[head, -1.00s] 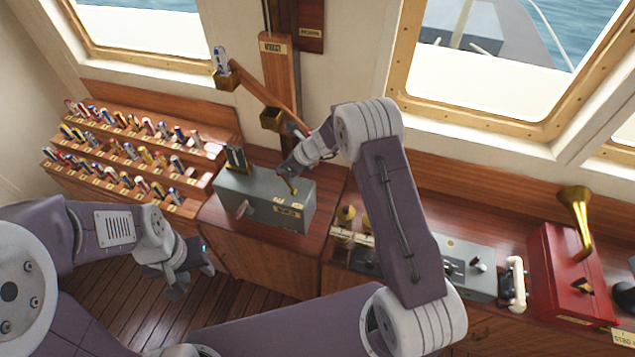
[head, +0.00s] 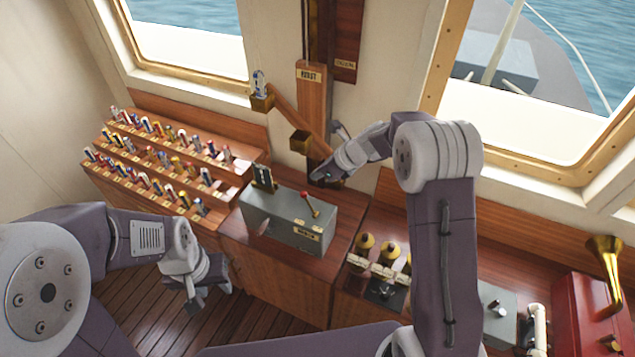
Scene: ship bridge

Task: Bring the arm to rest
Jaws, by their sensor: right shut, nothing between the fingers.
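A wooden arm (head: 282,112) slants down to the right across the upright wooden post. A brass box (head: 262,103) at its upper left end holds a small blue and white piece (head: 259,83). A second brass box (head: 300,142) is near its lower end. A grey control box (head: 290,222) below has a lever with a red knob (head: 305,195). My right gripper (head: 322,174) is shut and empty, behind the red knob and apart from it, beside the foot of the post. My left gripper (head: 196,298) hangs low over the floor; its finger gap is unclear.
Stepped wooden racks (head: 130,180) of coloured pieces stand at the left. Brass-topped controls (head: 365,245) and a red box with a brass horn (head: 607,265) are to the right. Windows are behind. The plank floor (head: 150,315) is bare at lower left.

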